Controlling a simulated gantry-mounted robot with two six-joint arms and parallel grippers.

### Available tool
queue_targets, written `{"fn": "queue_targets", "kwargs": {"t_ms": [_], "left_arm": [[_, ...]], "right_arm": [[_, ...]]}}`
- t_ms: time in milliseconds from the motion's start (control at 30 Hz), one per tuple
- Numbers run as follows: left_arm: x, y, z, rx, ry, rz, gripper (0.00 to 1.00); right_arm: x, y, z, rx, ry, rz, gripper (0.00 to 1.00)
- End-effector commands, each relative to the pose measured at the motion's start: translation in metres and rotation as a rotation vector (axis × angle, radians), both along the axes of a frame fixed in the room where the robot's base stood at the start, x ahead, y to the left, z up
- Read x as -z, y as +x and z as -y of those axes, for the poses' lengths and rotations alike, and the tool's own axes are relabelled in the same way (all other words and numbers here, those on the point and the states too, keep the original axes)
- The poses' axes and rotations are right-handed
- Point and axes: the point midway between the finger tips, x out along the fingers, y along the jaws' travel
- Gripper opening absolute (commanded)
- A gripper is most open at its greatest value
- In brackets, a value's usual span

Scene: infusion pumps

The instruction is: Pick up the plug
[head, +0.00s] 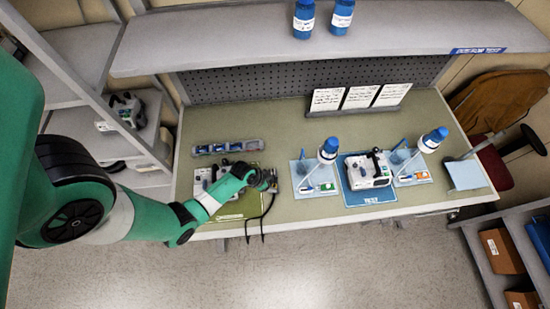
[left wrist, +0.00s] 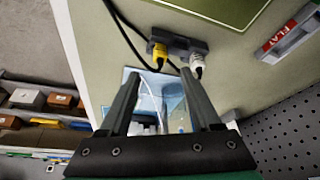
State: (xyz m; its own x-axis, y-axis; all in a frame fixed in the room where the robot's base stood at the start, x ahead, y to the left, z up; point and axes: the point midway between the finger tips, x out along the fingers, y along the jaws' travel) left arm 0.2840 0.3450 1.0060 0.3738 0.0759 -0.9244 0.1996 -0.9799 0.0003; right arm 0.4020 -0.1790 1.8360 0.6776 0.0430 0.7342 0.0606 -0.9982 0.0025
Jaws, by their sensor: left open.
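A yellow plug (left wrist: 158,52) and a white plug (left wrist: 197,65) sit side by side in a dark grey socket block (left wrist: 180,42) in the left wrist view. Black cables (left wrist: 125,35) run from there. My left gripper (left wrist: 160,78) is open, with nothing between its fingers. Its fingertips point toward the socket block, with the yellow plug just beyond them. In the head view my left gripper (head: 270,182) is over the table by the front edge, and it hides most of the block and plugs. My right gripper is not in view.
A white pump (head: 204,177) stands left of my gripper, partly hidden by my arm. Another pump (head: 368,171) stands on a blue mat (head: 372,197) between two light blue trays with blue-capped bottles. Black cables (head: 261,222) hang over the table's front edge. A shelf (head: 230,45) spans the back.

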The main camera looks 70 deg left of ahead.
Motion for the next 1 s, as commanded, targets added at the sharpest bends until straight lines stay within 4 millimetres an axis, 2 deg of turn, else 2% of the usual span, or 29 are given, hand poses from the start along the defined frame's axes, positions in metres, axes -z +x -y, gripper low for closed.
{"fn": "queue_targets", "kwargs": {"t_ms": [100, 300, 400, 700, 767, 1000], "left_arm": [[0.006, 0.002, 0.0, 0.001, 0.0, 0.0, 0.64], [0.041, 0.014, -0.003, 0.003, 0.001, 0.001, 0.64], [0.054, 0.02, -0.004, 0.002, 0.001, 0.0, 0.64], [0.056, 0.024, -0.005, 0.001, 0.001, 0.001, 0.64], [0.056, 0.024, -0.005, 0.001, 0.001, 0.001, 0.57], [0.056, 0.024, -0.005, 0.001, 0.001, 0.001, 0.14]], "right_arm": [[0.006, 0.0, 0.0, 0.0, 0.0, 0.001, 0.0], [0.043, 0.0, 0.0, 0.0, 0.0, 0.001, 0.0], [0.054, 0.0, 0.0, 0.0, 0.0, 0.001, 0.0], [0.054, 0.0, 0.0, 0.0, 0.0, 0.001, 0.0], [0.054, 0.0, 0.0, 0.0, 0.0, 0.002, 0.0], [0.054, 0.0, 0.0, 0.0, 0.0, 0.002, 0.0]]}}
